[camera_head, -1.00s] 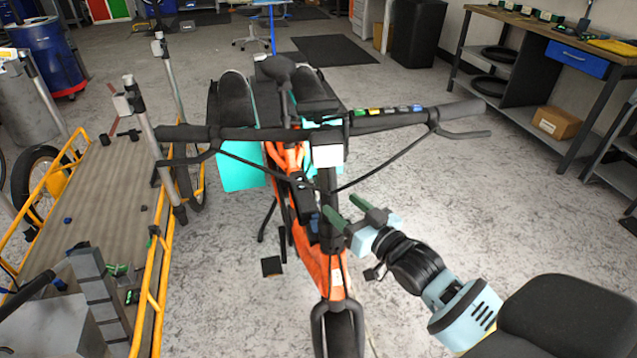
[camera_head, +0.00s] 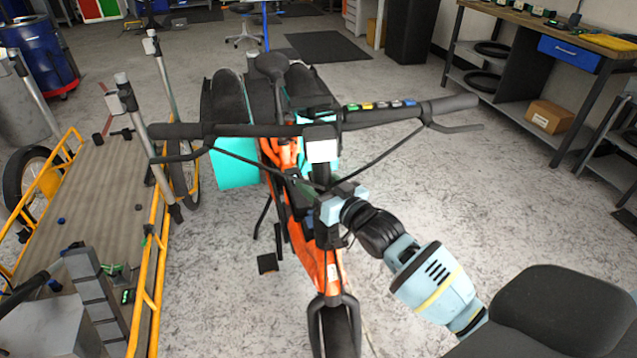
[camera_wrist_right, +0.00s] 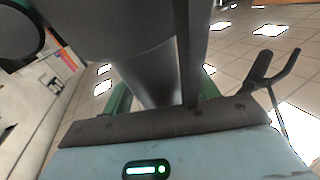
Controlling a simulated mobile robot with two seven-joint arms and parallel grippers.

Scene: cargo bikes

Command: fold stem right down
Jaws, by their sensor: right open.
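The orange cargo bike (camera_head: 325,265) faces me with its handlebar (camera_head: 240,131) upright across the middle of the head view. Its dark stem (camera_head: 319,176) stands upright below a white box at the bar's centre. My right gripper (camera_head: 328,193) reaches in from the lower right and is at the stem, below the bar. In the right wrist view, its green fingers (camera_wrist_right: 164,92) are apart, with the grey stem (camera_wrist_right: 150,65) between them, close to the palm. Contact with the fingers cannot be told. My left gripper is not seen.
A yellow-railed cargo bed (camera_head: 110,190) with upright posts stands at left. A black seat (camera_head: 560,310) is at lower right. A workbench (camera_head: 530,30) stands at back right. The floor (camera_head: 430,170) right of the bike is clear.

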